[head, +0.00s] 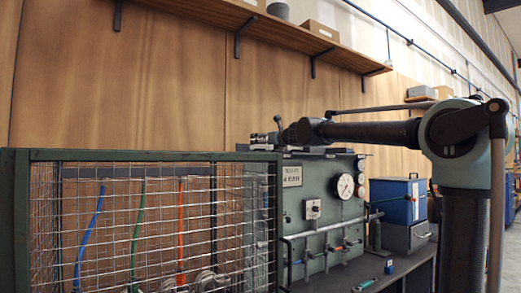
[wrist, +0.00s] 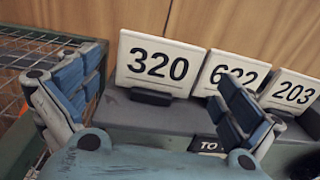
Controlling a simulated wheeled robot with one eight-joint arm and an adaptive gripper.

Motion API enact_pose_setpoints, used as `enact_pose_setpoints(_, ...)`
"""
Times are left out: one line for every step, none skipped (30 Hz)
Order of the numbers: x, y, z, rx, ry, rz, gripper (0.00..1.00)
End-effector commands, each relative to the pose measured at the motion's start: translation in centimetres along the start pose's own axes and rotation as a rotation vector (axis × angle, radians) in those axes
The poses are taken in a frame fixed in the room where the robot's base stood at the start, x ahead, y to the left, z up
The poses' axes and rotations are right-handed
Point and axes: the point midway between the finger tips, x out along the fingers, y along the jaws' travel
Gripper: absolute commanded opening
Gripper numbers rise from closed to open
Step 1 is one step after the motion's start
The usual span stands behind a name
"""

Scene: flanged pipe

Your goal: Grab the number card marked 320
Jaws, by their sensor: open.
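The white card marked 320 (wrist: 157,62) stands upright, slightly tilted back, in a dark holder on a grey ledge in the wrist view. My gripper (wrist: 145,92) is open and empty, with blue-padded fingers at left and right. The card appears between the fingers in the picture, beyond them, and no finger visibly touches it. In the head view my gripper (head: 268,138) is over the top of the green panel unit, and I cannot make out the card there.
A second card (wrist: 230,68), partly hidden by my right finger, and a card marked 203 (wrist: 293,93) stand to the right. A green-framed wire cage (head: 150,156) is at left. The green gauge panel (head: 328,215) is below my gripper. A wooden wall (head: 170,80) rises behind.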

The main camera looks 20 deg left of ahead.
Motion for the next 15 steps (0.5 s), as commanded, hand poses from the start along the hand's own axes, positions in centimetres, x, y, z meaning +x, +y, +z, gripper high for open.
enact_pose_setpoints(0.8,0.0,-0.3,0.000,0.000,0.000,1.00)
enact_pose_setpoints(1.1,0.0,-0.4,0.000,0.000,0.000,1.00)
enact_pose_setpoints(1.5,0.0,-0.3,0.000,0.000,0.000,1.00)
enact_pose_setpoints(1.8,0.0,-0.3,0.000,0.000,0.000,1.00)
enact_pose_setpoints(2.1,0.0,-0.3,0.000,0.000,0.000,1.00)
enact_pose_setpoints(2.4,0.0,-0.3,0.000,0.000,0.000,1.00)
enact_pose_setpoints(2.6,0.0,-0.3,0.000,0.000,0.000,1.00)
enact_pose_setpoints(2.7,0.0,-0.3,0.000,0.000,0.000,1.00)
enact_pose_setpoints(2.9,0.0,-0.3,0.000,0.000,0.000,1.00)
enact_pose_setpoints(3.0,0.0,-0.3,0.000,0.000,0.000,1.00)
enact_pose_setpoints(3.0,0.0,-0.3,0.000,0.000,0.000,1.00)
enact_pose_setpoints(3.0,0.0,-0.3,0.000,0.000,0.000,1.00)
enact_pose_setpoints(3.0,0.0,-0.3,0.000,0.000,0.000,1.00)
enact_pose_setpoints(3.0,0.0,-0.3,0.000,0.000,0.000,1.00)
enact_pose_setpoints(3.0,0.0,-0.3,0.000,0.000,0.000,1.00)
